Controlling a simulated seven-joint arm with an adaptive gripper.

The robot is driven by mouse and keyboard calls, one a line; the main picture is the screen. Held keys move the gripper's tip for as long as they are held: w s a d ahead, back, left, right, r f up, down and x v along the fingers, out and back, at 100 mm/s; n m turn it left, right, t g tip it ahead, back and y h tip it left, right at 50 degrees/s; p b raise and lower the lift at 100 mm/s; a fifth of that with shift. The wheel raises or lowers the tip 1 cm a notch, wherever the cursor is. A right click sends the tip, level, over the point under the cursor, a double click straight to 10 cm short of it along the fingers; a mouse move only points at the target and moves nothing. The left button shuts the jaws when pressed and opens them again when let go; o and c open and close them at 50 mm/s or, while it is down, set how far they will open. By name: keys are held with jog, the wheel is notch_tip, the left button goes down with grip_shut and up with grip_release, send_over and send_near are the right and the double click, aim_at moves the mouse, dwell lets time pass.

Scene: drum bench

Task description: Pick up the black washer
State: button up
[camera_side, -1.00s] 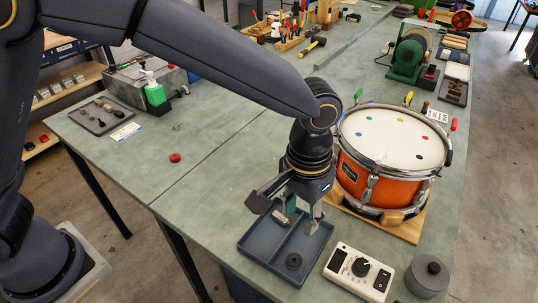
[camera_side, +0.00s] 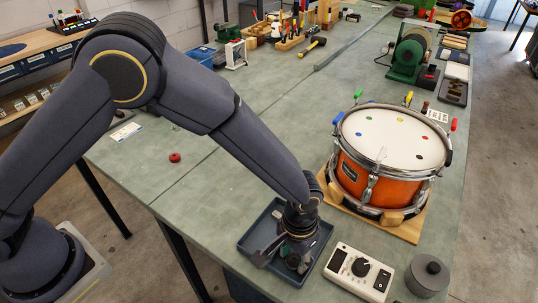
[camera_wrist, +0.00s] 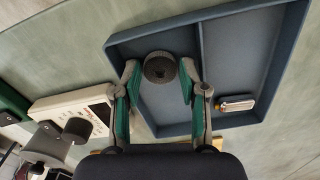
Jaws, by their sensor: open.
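The black washer (camera_wrist: 160,67), a thick dark disc with a hole, lies in a compartment of the blue-grey tray (camera_wrist: 122,43). In the wrist view it sits between the fingertips of my gripper (camera_wrist: 159,74), which is open with a finger on either side. A small gap seems to show between the washer and each finger. In the side view my gripper (camera_side: 292,262) is low inside the tray (camera_side: 245,238), and the wrist and fingers largely cover the washer there.
A small metal and tan piece (camera_wrist: 235,103) lies in the tray's other compartment, past the divider. A white control box (camera_side: 358,271) and a grey lidded pot (camera_side: 427,276) stand to the right. An orange drum (camera_side: 388,165) stands behind. Open bench lies left.

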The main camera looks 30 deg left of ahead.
jog(key=shift+f, duration=0.2)
jog(key=c, duration=0.3)
